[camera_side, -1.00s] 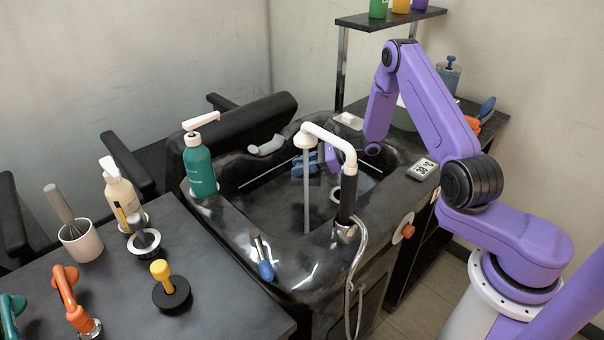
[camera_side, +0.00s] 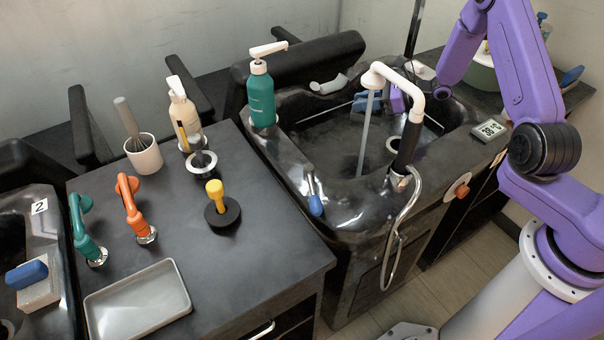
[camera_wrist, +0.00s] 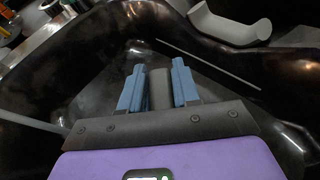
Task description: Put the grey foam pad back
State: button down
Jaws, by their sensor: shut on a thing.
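My gripper (camera_side: 368,102) is low inside the black basin (camera_side: 345,165), behind the running water in the side view. Its blue fingers also show in the wrist view (camera_wrist: 157,72), shut on a small grey piece (camera_wrist: 159,92), which looks like the grey foam pad. In the side view the fingers and tap hide the pad. A pale grey curved neck piece (camera_side: 328,85) lies on the basin's back rim. It also shows in the wrist view (camera_wrist: 230,24), ahead and to the right of the fingers, apart from them.
The white-headed tap (camera_side: 374,78) pours water in front of my gripper. A teal pump bottle (camera_side: 262,98) stands on the basin's left corner. A blue-handled tool (camera_side: 315,200) lies on the front rim. A grey tray (camera_side: 138,300) sits on the left counter.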

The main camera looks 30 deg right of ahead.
notch_tip(320, 180, up, 27)
jog(key=s+a+n+g+y, duration=0.2)
jog(key=s+a+n, duration=0.1)
jog(key=a, duration=1.2)
jog(key=s+a+n+g+y, duration=0.1)
jog(key=s+a+n+g, duration=0.15)
jog(key=a, duration=1.15)
jog(key=s+a+n+g+y, duration=0.1)
jog(key=s+a+n+g, duration=0.35)
jog(key=s+a, duration=1.5)
jog(key=shift+m+g, duration=0.3)
jog(key=shift+m, duration=0.1)
jog(key=shift+w+a+f, duration=0.1)
jog(key=shift+f, duration=4.2)
jog(key=shift+w+a+f, duration=0.1)
jog(key=shift+a+f, duration=0.05)
jog(key=shift+f, duration=4.2)
jog(key=shift+w+a+f, duration=0.1)
jog(key=shift+f, duration=4.2)
jog(key=shift+f, duration=0.1)
